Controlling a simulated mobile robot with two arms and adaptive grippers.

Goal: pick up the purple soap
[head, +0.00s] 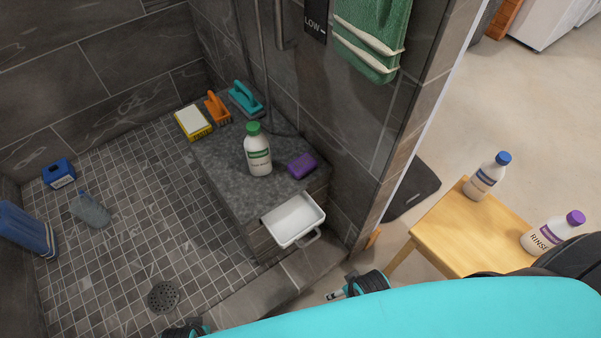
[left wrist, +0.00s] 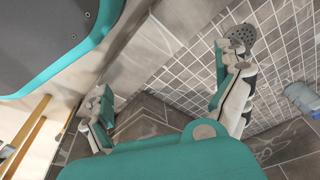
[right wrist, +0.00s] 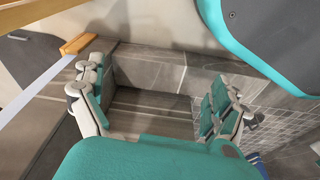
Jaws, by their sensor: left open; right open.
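The purple soap (head: 302,165) is a small block lying on the dark stone bench (head: 215,165) in the shower, near its right edge. It stands just right of a white bottle with a green cap (head: 257,150). My right gripper (head: 345,287) shows partly at the bottom of the head view, nearer than the bench and apart from the soap. In the right wrist view its fingers (right wrist: 155,88) are spread and empty. My left gripper barely shows at the head view's bottom edge; in the left wrist view its fingers (left wrist: 163,85) are open and empty. Neither wrist view shows the soap.
A white tray (head: 293,220) sits at the bench's near end. A yellow box (head: 193,122), an orange brush (head: 217,107) and a teal brush (head: 245,98) are at its far end. A wooden stool (head: 450,235) with two bottles stands right, beyond the shower wall. Several containers are on the tiled floor.

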